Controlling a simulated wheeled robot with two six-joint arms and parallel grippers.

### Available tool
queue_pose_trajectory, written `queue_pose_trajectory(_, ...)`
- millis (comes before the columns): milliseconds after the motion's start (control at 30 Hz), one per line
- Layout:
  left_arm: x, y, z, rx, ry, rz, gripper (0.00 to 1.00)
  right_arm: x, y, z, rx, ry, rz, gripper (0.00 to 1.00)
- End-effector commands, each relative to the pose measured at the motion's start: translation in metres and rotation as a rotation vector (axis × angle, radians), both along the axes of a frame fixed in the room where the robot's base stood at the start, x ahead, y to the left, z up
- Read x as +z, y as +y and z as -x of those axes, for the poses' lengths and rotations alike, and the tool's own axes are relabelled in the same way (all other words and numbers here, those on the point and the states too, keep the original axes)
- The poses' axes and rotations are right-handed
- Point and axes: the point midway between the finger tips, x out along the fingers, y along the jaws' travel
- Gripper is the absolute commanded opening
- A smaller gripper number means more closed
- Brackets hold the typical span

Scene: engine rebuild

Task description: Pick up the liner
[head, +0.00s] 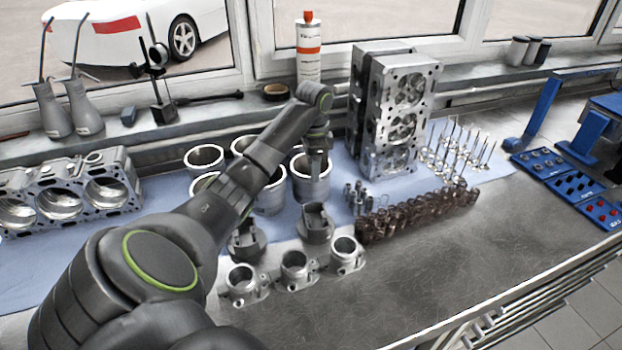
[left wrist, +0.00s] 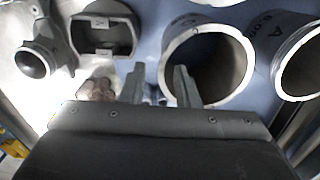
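The liners are grey metal cylinders with open tops, in a group on the blue cloth in the head view. The rightmost liner (head: 311,186) stands upright below my left gripper (head: 316,158). In the left wrist view, the two fingers of my left gripper (left wrist: 160,86) are apart with nothing held between them. A liner rim (left wrist: 164,66) lies close by. One finger shows over the liner's bore and the other outside its wall. I cannot tell whether either finger touches it. Another liner (left wrist: 300,62) is at the right edge. My right gripper is not in view.
Pistons (head: 316,222) and small flanged housings (head: 295,267) stand in front of the liners. Springs (head: 418,212) and a tall cylinder head (head: 391,115) are to the right. An engine block (head: 72,192) is at the left. The front right bench top (head: 440,265) is clear.

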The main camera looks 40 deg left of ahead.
Motion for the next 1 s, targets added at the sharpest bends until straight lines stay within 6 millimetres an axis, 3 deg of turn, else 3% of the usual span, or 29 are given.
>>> queue_pose_trajectory(133, -0.016, 0.000, -0.002, 0.000, 0.001, 0.001, 0.28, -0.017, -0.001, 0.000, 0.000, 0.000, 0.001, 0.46)
queue_pose_trajectory(367, -0.044, 0.001, -0.005, 0.000, 0.003, 0.000, 0.28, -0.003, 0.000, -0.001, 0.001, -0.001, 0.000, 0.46)
queue_pose_trajectory(600, -0.048, 0.002, -0.005, -0.001, 0.000, -0.001, 0.28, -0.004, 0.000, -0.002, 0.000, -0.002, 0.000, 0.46)
queue_pose_trajectory(800, -0.048, 0.002, -0.005, 0.000, 0.001, -0.001, 0.02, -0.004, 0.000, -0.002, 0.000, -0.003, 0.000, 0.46)
queue_pose_trajectory(1000, -0.048, 0.002, -0.005, 0.000, 0.001, -0.001, 0.00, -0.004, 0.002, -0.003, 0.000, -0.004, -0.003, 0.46)
